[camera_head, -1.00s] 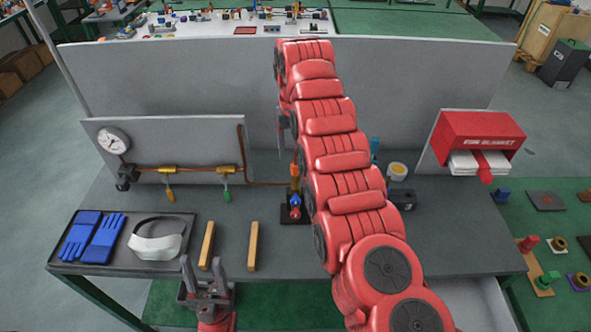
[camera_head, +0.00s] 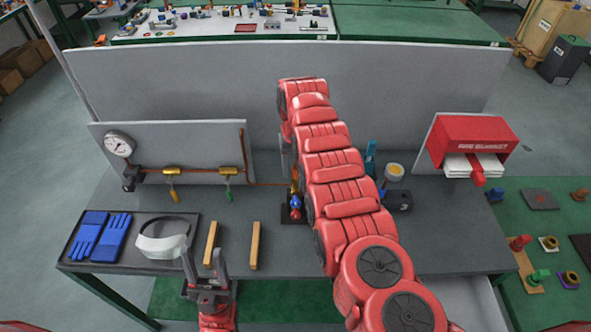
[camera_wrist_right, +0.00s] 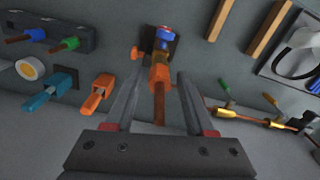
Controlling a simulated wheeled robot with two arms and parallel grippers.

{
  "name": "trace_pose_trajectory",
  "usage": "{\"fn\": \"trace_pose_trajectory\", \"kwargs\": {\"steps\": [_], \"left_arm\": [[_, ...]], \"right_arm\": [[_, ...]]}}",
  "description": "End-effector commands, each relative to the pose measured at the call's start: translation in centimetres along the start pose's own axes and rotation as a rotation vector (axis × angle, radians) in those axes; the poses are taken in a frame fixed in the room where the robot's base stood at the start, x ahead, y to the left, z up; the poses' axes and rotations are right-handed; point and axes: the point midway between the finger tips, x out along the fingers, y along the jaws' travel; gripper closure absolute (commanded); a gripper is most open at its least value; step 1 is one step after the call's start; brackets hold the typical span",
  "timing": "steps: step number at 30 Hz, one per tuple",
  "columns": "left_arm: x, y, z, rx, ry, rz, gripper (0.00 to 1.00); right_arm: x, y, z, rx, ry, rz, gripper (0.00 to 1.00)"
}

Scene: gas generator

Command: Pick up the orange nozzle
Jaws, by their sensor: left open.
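In the right wrist view an orange nozzle-like piece (camera_wrist_right: 97,92) stands beside a similar teal one (camera_wrist_right: 60,88), to the left of my right gripper (camera_wrist_right: 158,76). My right gripper is open and empty, pointing down at the bench. An orange fitting (camera_wrist_right: 160,75) on a copper pipe, with a blue and red knob, appears between its fingers; contact cannot be told. In the head view my right arm hides the orange nozzle-like piece, while the teal one (camera_head: 371,157) shows right of the arm. My left gripper (camera_head: 204,268) is open and empty at the bench's front edge.
A dark tray (camera_head: 75,252) holds blue gloves and a visor at the left. Two wooden bars (camera_head: 254,245) lie beside it. A gauge panel (camera_head: 205,150) stands behind, and a red fire-blanket box (camera_head: 472,143) is at the right.

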Motion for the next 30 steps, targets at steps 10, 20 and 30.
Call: {"fn": "trace_pose_trajectory", "kwargs": {"steps": [10, 20, 30], "left_arm": [[0.0, 0.0, 0.0, 0.000, 0.000, 0.000, 0.48], [0.0, 0.0, 0.0, 0.000, 0.000, 0.000, 0.48], [-0.6, 0.0, 0.1, 0.000, 0.000, 0.000, 0.48]], "right_arm": [[0.0, 0.0, 0.0, 0.000, 0.001, 0.000, 1.00], [-0.1, 0.0, 0.0, 0.000, 0.001, 0.000, 1.00], [-1.2, 0.1, -0.2, 0.000, 0.004, -0.001, 1.00]]}}
